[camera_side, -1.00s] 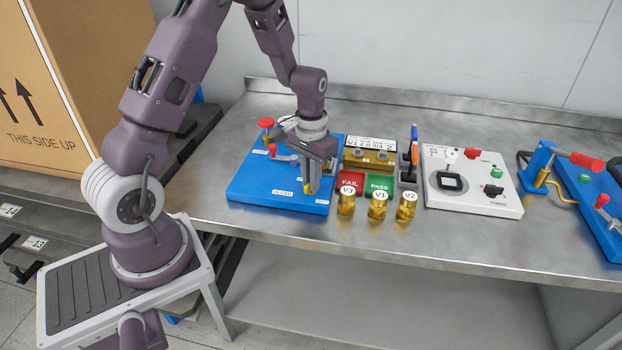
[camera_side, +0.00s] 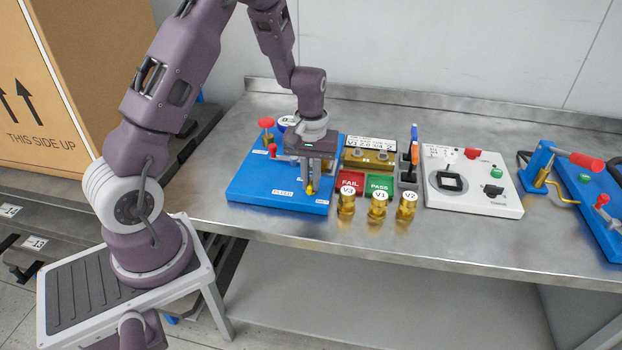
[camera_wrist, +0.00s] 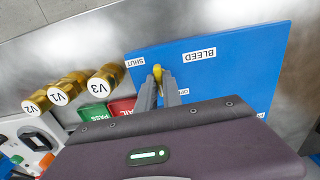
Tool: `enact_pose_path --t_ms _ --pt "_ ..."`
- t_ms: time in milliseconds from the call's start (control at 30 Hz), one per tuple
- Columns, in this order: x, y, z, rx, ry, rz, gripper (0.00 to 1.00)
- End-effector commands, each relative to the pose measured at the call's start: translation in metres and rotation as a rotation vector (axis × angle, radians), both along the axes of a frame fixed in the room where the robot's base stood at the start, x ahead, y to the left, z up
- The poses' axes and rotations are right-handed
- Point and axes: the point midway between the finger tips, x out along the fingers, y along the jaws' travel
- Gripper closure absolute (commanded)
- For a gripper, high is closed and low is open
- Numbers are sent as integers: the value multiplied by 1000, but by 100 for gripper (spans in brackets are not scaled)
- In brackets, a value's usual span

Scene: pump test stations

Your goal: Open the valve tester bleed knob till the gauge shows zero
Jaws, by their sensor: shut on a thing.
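The blue valve tester plate (camera_side: 255,185) lies on the metal bench. The small yellow bleed knob (camera_side: 310,190) is near its right front corner. My gripper (camera_wrist: 158,78) points down and is shut on the yellow bleed knob (camera_wrist: 158,72) in the wrist view. The BLEED label (camera_wrist: 199,54) and the SHUT label (camera_wrist: 135,62) lie on either side of the knob; another label is partly hidden by a finger. The white gauge (camera_side: 287,121) at the back of the plate is partly behind my gripper, and its reading is too small to tell.
Brass valves V3 (camera_side: 346,204), V1 (camera_side: 377,207) and V2 (camera_side: 407,206) stand close to the right, before the red FAIL (camera_side: 351,178) and green PASS (camera_side: 380,181) pads. A red-ended lever (camera_side: 273,149) stands left of my gripper. A white panel (camera_side: 503,205) lies farther right.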

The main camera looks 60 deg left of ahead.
Motion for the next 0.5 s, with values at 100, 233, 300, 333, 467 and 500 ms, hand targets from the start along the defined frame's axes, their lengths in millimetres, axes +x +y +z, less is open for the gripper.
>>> enact_pose_path --t_ms 100,233,300,333,467,500 --pt "1 0 1 1 -4 6 100" --pt "1 1 1 0 -4 6 100" --pt "1 0 1 0 -4 6 100" --pt "1 0 1 0 -4 6 100" --pt "1 0 1 1 -4 5 68" --pt "1 0 1 0 -3 5 68"
